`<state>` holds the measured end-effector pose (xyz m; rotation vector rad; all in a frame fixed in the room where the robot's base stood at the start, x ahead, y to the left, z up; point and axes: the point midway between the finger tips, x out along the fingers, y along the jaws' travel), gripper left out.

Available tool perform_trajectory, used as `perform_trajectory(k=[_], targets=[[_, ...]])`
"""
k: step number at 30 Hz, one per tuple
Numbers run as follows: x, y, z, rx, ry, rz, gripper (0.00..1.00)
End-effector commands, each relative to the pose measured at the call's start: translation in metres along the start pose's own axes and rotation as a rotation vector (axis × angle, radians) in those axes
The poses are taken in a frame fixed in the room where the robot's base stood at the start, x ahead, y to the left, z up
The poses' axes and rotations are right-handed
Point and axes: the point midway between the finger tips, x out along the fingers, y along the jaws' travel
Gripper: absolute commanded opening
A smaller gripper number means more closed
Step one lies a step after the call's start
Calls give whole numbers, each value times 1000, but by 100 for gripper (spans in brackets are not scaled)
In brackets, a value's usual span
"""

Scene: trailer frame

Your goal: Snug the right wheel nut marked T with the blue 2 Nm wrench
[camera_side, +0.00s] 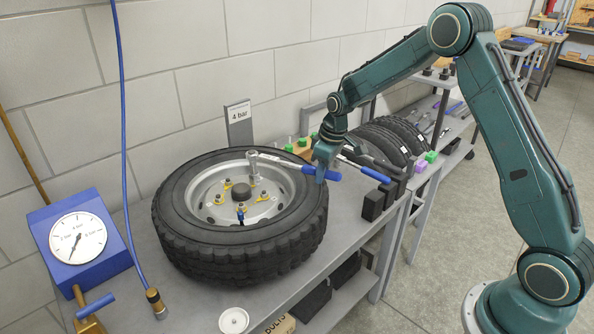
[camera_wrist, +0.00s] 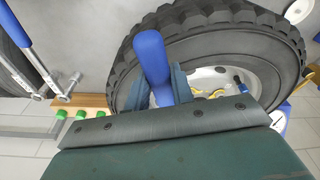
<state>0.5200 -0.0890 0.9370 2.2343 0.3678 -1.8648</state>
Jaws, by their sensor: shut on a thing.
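My gripper (camera_side: 321,165) is shut on the blue handle (camera_side: 331,175) of a wrench, at the right edge of the tyre (camera_side: 245,258). The wrench's silver shaft reaches left over the pale rim (camera_side: 205,195), and its socket (camera_side: 254,172) points down at the rim's far side. I cannot tell whether the socket sits on a nut. The wrist view shows the blue handle (camera_wrist: 152,58) between my fingers (camera_wrist: 163,88). Yellow tags (camera_side: 262,198) mark nuts around the dark hub (camera_side: 240,193). The T mark and the 2 Nm label are not readable.
A blue gauge box (camera_side: 84,242) stands at left, beside a hanging blue hose (camera_side: 122,120). A "4 bar" sign (camera_side: 238,125) stands behind the wheel. Other wrenches (camera_side: 362,168) and dark blocks (camera_side: 374,204) lie right of the wheel. A white dish (camera_side: 233,320) is at the bench front.

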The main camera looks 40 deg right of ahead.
Motion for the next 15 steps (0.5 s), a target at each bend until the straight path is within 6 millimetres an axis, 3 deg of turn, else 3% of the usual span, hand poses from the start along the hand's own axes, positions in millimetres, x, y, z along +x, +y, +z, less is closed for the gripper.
perform_trajectory(k=[15], targets=[[0,-7,0,25,-2,4,0]])
